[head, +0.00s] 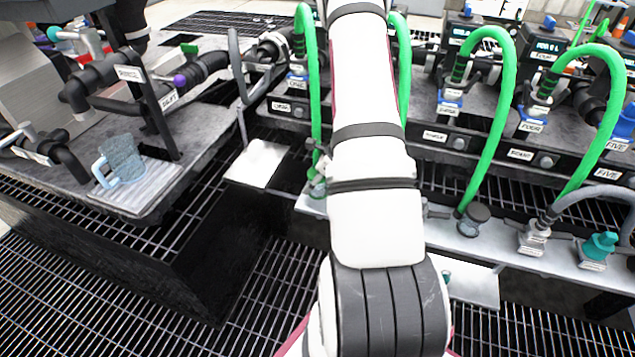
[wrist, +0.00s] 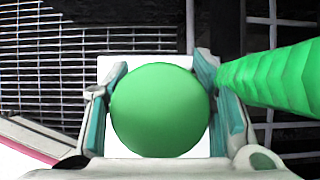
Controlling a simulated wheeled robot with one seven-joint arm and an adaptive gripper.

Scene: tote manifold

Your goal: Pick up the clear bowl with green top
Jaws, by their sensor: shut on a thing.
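In the wrist view, a round green top (wrist: 160,110) fills the space between the two fingers of my gripper (wrist: 160,100). The teal-padded fingers stand on its left and right sides, and my gripper is shut on it. The clear bowl below the top is hidden by it. A white surface shows behind the green top. In the head view my white arm covers the middle, and the gripper and the bowl are hidden behind it.
A thick green hose (wrist: 275,75) runs close to the right finger in the wrist view. In the head view, green hoses (head: 496,125) arch over a grey ledge. A blue-grey mug (head: 122,160) stands on the left bench. Black grating (head: 80,295) covers the floor.

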